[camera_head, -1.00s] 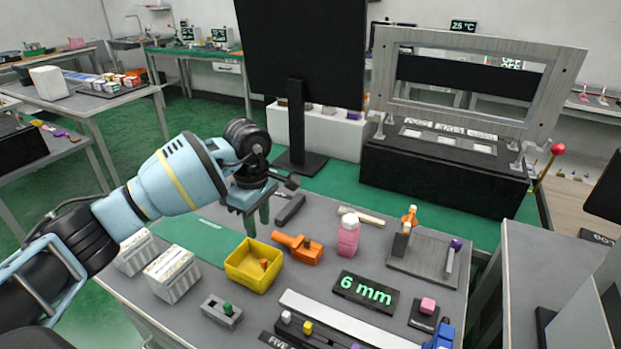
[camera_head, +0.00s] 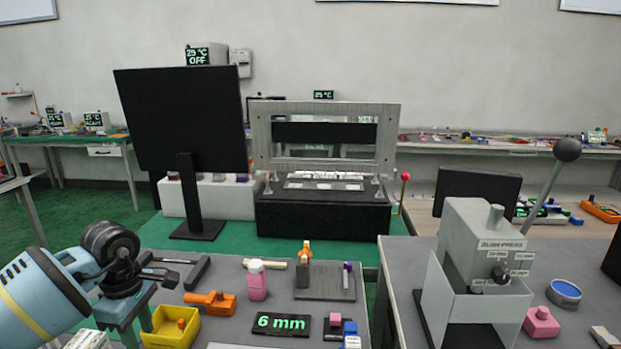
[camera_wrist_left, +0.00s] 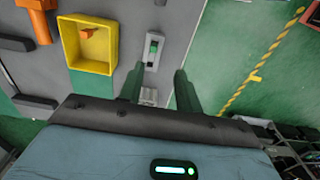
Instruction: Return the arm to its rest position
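My left arm (camera_head: 45,295) is light blue with a yellow band and black joints, and comes in at the lower left of the head view. Its gripper (camera_head: 137,330) points down just left of a yellow bin (camera_head: 172,340), above the grey table. In the left wrist view the two green fingers (camera_wrist_left: 158,86) are apart with nothing held between them. A small grey switch block with a green knob (camera_wrist_left: 153,50) and a white box (camera_wrist_left: 149,96) lie below, seen past the fingers. My right gripper is out of view.
The table holds an orange part (camera_head: 211,302), a pink bottle (camera_head: 257,282), a "6 mm" display (camera_head: 281,323) and a dark bar (camera_head: 196,273). A black monitor (camera_head: 180,120) stands behind. A grey lever box (camera_head: 485,250) stands on the right bench. Green floor shows at left.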

